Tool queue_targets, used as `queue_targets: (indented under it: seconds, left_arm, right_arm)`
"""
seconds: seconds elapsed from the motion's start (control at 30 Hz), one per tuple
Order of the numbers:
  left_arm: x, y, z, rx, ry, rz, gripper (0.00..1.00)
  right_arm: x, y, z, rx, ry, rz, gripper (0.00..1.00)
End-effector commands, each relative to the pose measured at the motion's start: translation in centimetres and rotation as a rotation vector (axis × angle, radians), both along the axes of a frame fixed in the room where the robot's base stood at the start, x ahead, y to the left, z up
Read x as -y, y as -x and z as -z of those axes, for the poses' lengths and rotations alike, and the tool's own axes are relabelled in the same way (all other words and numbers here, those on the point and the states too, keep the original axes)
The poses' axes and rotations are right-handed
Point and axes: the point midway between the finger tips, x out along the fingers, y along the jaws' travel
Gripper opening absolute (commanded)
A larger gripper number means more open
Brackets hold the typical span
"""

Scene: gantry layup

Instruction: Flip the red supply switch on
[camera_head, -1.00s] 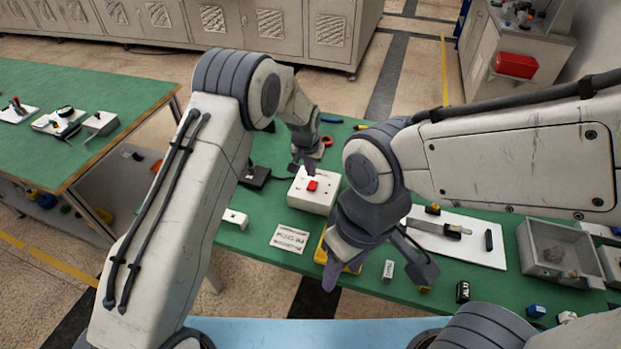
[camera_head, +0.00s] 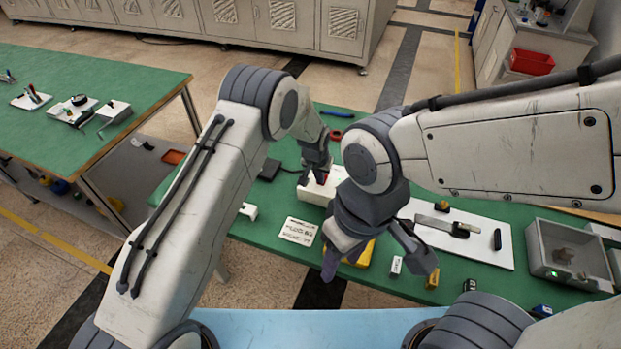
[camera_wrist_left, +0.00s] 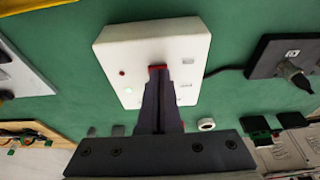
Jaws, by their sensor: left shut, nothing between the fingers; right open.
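The white supply box (camera_head: 312,193) stands on the green bench in the head view and fills the upper middle of the left wrist view (camera_wrist_left: 150,45). Its red switch (camera_wrist_left: 158,68) shows as a thin red edge just beyond my left fingertips; the rest is hidden, so its position is unclear. My left gripper (camera_head: 320,178) is shut and empty, its tips at or touching the switch, also in the left wrist view (camera_wrist_left: 158,75). A pale green spot (camera_wrist_left: 118,130) shows on the box. My right gripper (camera_head: 380,262) is open and empty over the bench's front.
A grey bin (camera_head: 540,240) with a small green light stands at right. A white board (camera_head: 425,210) with a dark-bladed tool lies left of it. A printed card (camera_head: 298,231) lies before the box. A dark unit (camera_head: 270,169) sits left of it.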

Motion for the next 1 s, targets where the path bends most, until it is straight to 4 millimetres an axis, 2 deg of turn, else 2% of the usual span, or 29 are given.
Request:
queue_targets:
  seconds: [0.27,0.67,1.0]
  left_arm:
    - [-0.1,-0.1,0.0,-0.003,-0.001,-0.002,0.0]
    - [0.4,-1.4,-0.7,-0.003,-0.001,-0.002,0.0]
    - [0.4,-1.4,-1.0,-0.003,0.0,-0.003,0.0]
  right_arm:
    - [0.0,0.0,0.0,0.0,0.0,0.0,0.5]
    - [0.0,0.0,0.6,0.0,0.0,0.0,0.5]
    - [0.0,0.0,0.4,0.0,0.0,0.0,0.5]
